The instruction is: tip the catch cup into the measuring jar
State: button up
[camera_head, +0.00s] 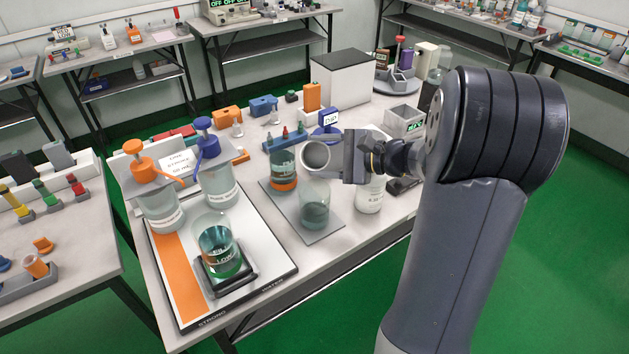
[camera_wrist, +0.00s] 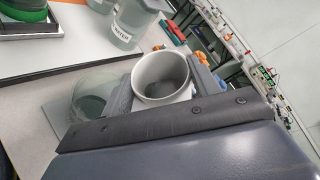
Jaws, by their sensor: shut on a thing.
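My gripper (camera_head: 340,158) is shut on a grey-white catch cup (camera_head: 316,155). The cup is tipped over to the left in the head view, with its round mouth facing left and towards the camera. In the wrist view the cup (camera_wrist: 160,78) sits between the fingers, and its inside looks grey; I cannot tell if liquid is in it. A clear measuring jar (camera_head: 314,207) with some grey-teal contents stands upright on a grey mat, just below the cup. The jar's glass also shows beside the cup in the wrist view (camera_wrist: 92,92).
A clear vessel with an orange band (camera_head: 283,172) stands behind the jar. A beaker of teal liquid (camera_head: 217,245) sits on a black stand on the white and orange board (camera_head: 270,275). Two pump bottles (camera_head: 160,205) stand left. A white bottle (camera_head: 369,195) is under my arm.

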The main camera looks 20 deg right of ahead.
jog(key=shift+w+d+r+m+g+p, duration=0.2)
jog(key=shift+r+m+g+p, duration=0.6)
jog(key=shift+p, duration=2.35)
jog(key=shift+w+a+r+m+g+p, duration=0.1)
jog(key=shift+w+r+m+g+p, duration=0.6)
jog(key=shift+p, duration=2.4)
jog(key=r+m+p, duration=0.1)
jog(key=p, duration=0.1)
jog(key=m+p, duration=0.1)
jog(key=p, duration=0.2)
jog(key=shift+s+d+r+g, duration=0.1)
jog(key=shift+s+r+g, duration=0.2)
jog(key=shift+r, duration=0.05)
jog(key=shift+m+p, duration=0.4)
jog(key=shift+p, duration=0.05)
jog(key=shift+r+p, duration=1.7)
jog(key=shift+r, duration=0.75)
jog(key=shift+w, duration=0.1)
